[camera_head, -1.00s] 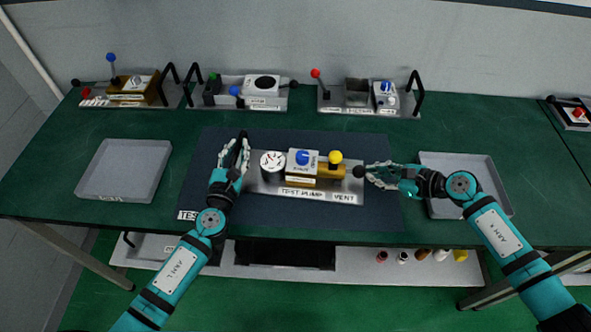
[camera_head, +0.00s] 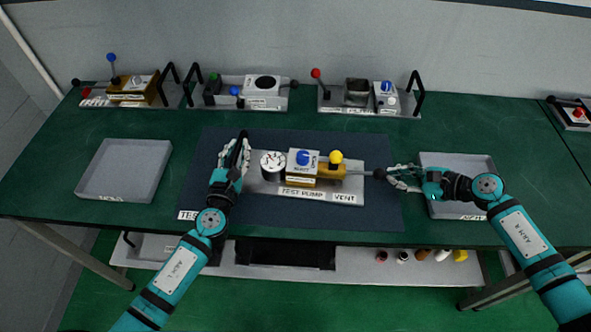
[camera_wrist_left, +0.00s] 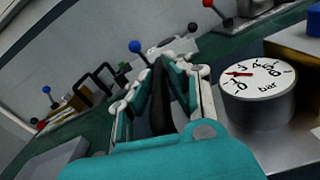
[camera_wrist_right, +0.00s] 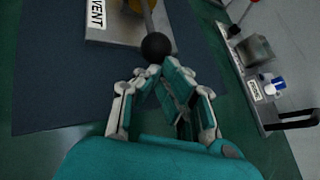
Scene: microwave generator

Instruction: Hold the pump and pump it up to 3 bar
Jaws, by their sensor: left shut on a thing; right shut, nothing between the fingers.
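The test pump (camera_head: 312,194) lies on the dark mat, with a round white gauge (camera_head: 272,163), a blue knob (camera_head: 302,157) and a yellow knob (camera_head: 336,157). In the left wrist view the gauge (camera_wrist_left: 257,76) is marked bar; its red pointer points left, and its exact value is hard to read. My left gripper (camera_head: 242,147) is shut on the pump's black handle (camera_wrist_left: 160,105) at its left end. The pump rod ends at right in a black ball (camera_head: 380,174). My right gripper (camera_head: 391,177) is shut and empty, its fingertips at the ball (camera_wrist_right: 156,46).
Grey trays stand at left (camera_head: 84,190) and right (camera_head: 437,212), the right one partly under my right arm. Several devices with levers and handles line the back, including one with a red-knobbed lever (camera_head: 316,74). The mat's front strip (camera_head: 300,220) is clear.

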